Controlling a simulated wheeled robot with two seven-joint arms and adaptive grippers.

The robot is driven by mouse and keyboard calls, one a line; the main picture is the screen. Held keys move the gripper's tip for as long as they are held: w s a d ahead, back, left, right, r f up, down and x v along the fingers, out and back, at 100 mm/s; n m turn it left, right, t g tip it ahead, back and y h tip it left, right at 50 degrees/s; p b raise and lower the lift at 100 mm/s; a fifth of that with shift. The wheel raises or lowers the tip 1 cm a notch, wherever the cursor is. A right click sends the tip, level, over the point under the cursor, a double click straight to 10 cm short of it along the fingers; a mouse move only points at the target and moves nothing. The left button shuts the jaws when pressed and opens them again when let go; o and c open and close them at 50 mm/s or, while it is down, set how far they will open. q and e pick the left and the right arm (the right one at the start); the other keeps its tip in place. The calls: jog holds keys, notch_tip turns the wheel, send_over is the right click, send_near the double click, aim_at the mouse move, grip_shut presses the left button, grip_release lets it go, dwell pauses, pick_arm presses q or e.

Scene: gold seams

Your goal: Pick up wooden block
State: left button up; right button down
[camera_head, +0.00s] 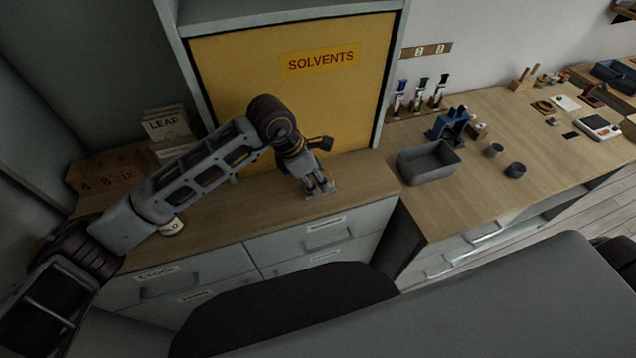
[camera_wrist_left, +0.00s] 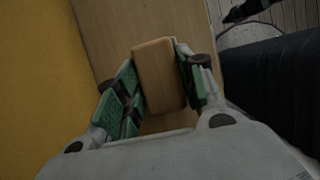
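The wooden block (camera_wrist_left: 160,75) is a light brown rectangular piece with rounded edges. In the left wrist view it sits between the green-padded fingers of my left gripper (camera_wrist_left: 157,80), with a finger close against each side. In the head view my left gripper (camera_head: 320,187) points down at the front right part of the wooden cabinet top (camera_head: 235,209). The block cannot be made out there behind the fingers. My right gripper is in neither view.
A yellow "SOLVENTS" panel (camera_head: 270,95) stands behind the gripper. A white cup (camera_head: 172,227) and a hexagonal organizer (camera_head: 105,178) are at the left.

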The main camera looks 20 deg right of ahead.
pick_arm(q)
jog(key=c, duration=0.4)
jog(key=shift+r, duration=0.15)
jog(key=shift+r+b, duration=0.5)
jog(key=shift+r, duration=4.35)
